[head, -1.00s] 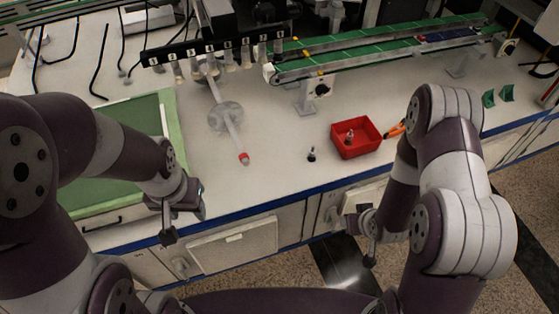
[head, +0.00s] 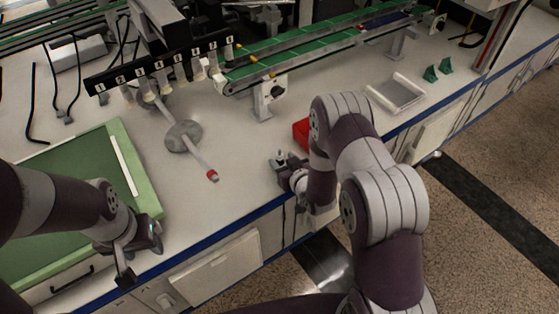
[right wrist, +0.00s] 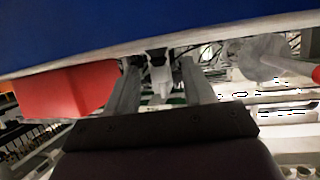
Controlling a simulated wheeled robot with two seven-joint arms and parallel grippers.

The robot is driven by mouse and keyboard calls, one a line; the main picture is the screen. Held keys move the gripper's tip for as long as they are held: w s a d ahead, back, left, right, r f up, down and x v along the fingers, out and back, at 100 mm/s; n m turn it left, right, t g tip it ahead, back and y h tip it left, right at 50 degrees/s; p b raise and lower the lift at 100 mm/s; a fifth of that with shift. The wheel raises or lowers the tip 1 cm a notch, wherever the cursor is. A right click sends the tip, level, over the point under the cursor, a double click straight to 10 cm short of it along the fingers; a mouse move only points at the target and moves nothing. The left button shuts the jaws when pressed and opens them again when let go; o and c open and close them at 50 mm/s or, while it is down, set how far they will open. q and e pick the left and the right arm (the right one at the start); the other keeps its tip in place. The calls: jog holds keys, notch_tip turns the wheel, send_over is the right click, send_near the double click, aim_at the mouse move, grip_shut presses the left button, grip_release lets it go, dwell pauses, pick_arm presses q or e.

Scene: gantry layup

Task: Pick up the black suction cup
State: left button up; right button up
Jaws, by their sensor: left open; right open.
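In the right wrist view a small piece with a black part (right wrist: 157,56) and a pale part below it shows between my right fingers; it looks like the black suction cup. My right gripper (right wrist: 160,85) is open, with one finger on each side of that piece. I cannot tell whether either finger touches it. In the head view my right gripper (head: 280,161) is low over the table, just left of the red bin, and hides the cup. My left gripper (head: 140,252) is open and empty near the table's front edge, by the green-framed mat.
The red bin (head: 301,132) is partly hidden by my right arm; it also shows in the right wrist view (right wrist: 60,92). A red-tipped rod (head: 212,175) lies left of my right gripper. A green conveyor (head: 300,45) and a numbered rack (head: 160,66) stand behind.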

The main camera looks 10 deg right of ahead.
jog(key=shift+x, duration=0.8)
jog(key=shift+c, duration=0.4)
grip_shut()
jog(key=shift+r, duration=0.55)
jog(key=r+p, duration=0.1)
jog(key=r, duration=0.1)
jog(key=d+r, duration=0.1)
jog(key=r, duration=0.1)
jog(key=shift+s+p, duration=0.15)
jog(key=shift+p, duration=0.25)
jog(key=s+d+r+p, duration=0.2)
jog(key=d+r, duration=0.4)
jog(key=d, duration=0.4)
jog(key=shift+s, duration=0.55)
jog(key=shift+d+r, duration=0.1)
jog(key=shift+d, duration=0.05)
